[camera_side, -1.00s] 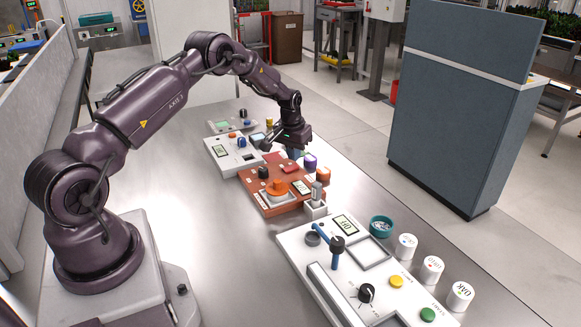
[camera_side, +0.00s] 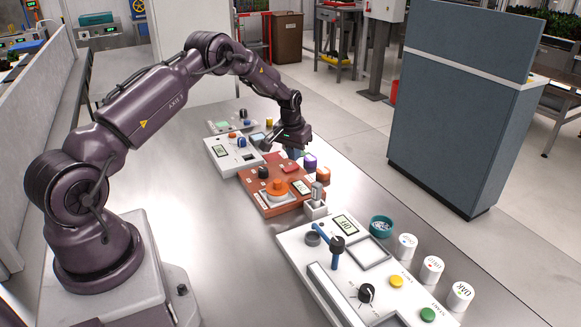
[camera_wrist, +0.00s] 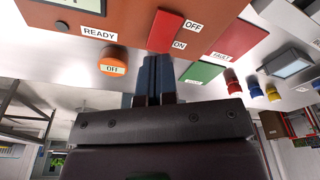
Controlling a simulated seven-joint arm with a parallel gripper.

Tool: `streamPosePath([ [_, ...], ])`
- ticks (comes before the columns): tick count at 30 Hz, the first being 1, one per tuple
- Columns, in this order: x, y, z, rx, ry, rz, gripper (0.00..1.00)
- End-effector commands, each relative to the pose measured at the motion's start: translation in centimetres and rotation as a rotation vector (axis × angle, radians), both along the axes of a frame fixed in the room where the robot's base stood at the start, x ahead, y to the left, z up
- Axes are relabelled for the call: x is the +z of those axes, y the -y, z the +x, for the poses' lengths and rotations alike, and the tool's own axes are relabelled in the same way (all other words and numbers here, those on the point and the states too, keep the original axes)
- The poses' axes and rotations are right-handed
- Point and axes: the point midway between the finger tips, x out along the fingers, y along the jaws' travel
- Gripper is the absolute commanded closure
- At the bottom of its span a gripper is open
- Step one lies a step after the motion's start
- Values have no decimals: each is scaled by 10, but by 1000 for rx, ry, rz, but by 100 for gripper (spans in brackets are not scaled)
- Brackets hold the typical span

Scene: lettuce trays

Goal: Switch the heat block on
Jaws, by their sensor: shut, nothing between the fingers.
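A red-brown unit (camera_side: 250,192) sits mid-bench in the side view; I read no name on it, so I cannot confirm it is the heat block. In the wrist view its panel (camera_wrist: 130,12) carries a red rocker switch (camera_wrist: 166,30) with OFF and ON labels. An orange round part (camera_wrist: 113,62) is beside the READY label. My gripper (camera_wrist: 154,62) is shut and empty, its blue fingertips close to the ON end of the switch. I cannot tell whether they touch it. In the side view my gripper (camera_side: 292,153) is low over the unit's far end.
A white unit (camera_side: 222,158) stands behind. A larger white panel (camera_side: 300,245) with a blue lever (camera_side: 335,258) stands in front. The bench's left side is bare.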

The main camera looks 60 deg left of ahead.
Motion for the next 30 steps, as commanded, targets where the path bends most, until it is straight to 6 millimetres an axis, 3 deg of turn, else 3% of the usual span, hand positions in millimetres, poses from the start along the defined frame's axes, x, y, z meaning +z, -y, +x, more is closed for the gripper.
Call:
streamPosePath([
  [30,-8,0,0,0,-1,0,100],
])
